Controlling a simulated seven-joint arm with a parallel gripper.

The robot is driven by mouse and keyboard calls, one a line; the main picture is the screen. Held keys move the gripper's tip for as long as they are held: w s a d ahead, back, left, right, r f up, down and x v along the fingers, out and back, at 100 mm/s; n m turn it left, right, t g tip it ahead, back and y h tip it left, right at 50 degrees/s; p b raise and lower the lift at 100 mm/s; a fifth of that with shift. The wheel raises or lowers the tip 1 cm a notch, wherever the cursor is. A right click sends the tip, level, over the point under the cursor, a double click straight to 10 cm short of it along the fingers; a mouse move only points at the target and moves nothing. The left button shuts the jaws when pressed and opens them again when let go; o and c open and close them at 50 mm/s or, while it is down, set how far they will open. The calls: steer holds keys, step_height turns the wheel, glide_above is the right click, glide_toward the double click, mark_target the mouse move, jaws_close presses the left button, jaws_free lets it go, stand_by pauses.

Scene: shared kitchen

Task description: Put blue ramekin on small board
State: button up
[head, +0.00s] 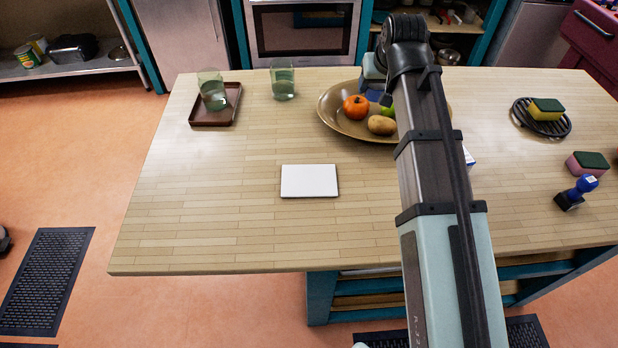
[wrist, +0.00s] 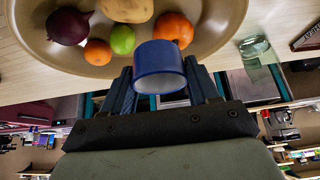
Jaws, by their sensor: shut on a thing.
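The blue ramekin (wrist: 158,66) is between the fingers of my gripper (wrist: 160,88) in the wrist view. My gripper is shut on it. Beyond it in that view is the wide fruit bowl (wrist: 215,35). The small board (head: 309,181), a white rectangle, lies flat and bare on the table, nearer than the bowl and to the left of my arm.
The bowl (head: 334,122) holds several fruits and vegetables. One glass (head: 212,92) stands on a brown tray (head: 230,112); another glass (head: 283,82) stands beside it. A trivet (head: 523,122) with a sponge, another sponge (head: 587,165) and a stamp (head: 576,193) are at right. Table around the board is clear.

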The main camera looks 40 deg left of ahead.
steer(key=s+a+n, duration=0.1)
steer(key=s, duration=0.2)
steer(key=s+a, duration=0.1)
steer(key=s, duration=0.2)
steer(key=s+a+n+g, duration=0.1)
steer(key=s+a, duration=0.1)
steer(key=s, duration=0.1)
steer(key=shift+f+n+y, duration=0.2)
steer(key=shift+n+y, duration=0.1)
steer(key=shift+y, duration=0.1)
steer(key=s+n+g, duration=0.1)
steer(key=s+n, duration=0.1)
steer(key=s, duration=0.3)
steer(key=n+g+h, duration=0.1)
steer(key=n+g, duration=0.6)
steer(key=n, duration=0.7)
glide_above(300, 180)
steer(key=w+d, duration=0.2)
steer(key=f, duration=0.2)
steer(key=shift+s+a+f, duration=0.1)
steer(key=shift+a+f, duration=0.05)
steer(key=shift+f, duration=1.95)
steer(key=shift+s+a+f, duration=0.1)
steer(key=shift+a+f, duration=0.05)
steer(key=shift+f, duration=1.95)
steer(key=shift+f, duration=0.1)
steer(key=o, duration=1.1)
steer(key=shift+c, duration=0.2)
